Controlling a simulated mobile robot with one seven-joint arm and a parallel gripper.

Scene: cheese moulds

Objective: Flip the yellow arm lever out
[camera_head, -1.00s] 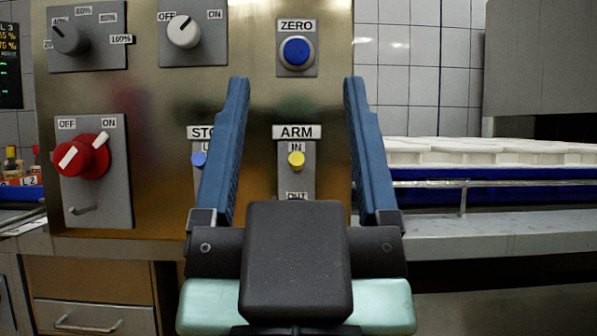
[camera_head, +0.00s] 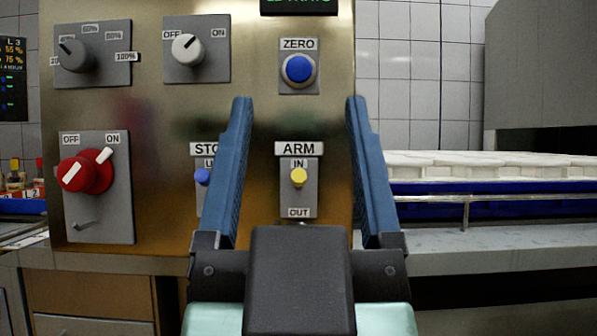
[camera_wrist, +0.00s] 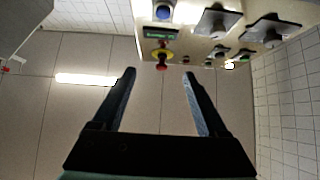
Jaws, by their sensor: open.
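The yellow arm lever (camera_head: 298,177) is a small knob on a grey plate under the ARM label, in the upper part of its slot just below IN. The OUT label (camera_head: 299,212) shows at the plate's lower end. My gripper (camera_head: 298,102) is open and empty. In the head view its two blue fingers stand on either side of the lever plate, with the lever seen between them. The gap to the panel is hard to judge. In the wrist view the open fingers (camera_wrist: 159,73) also show, and I cannot make out the lever there.
A blue lever (camera_head: 203,176) beside it is partly behind the left finger. Above is the blue ZERO button (camera_head: 299,69). A red OFF/ON knob (camera_head: 86,173) and two dials are at left. White moulds (camera_head: 470,163) on a blue tray stand at right.

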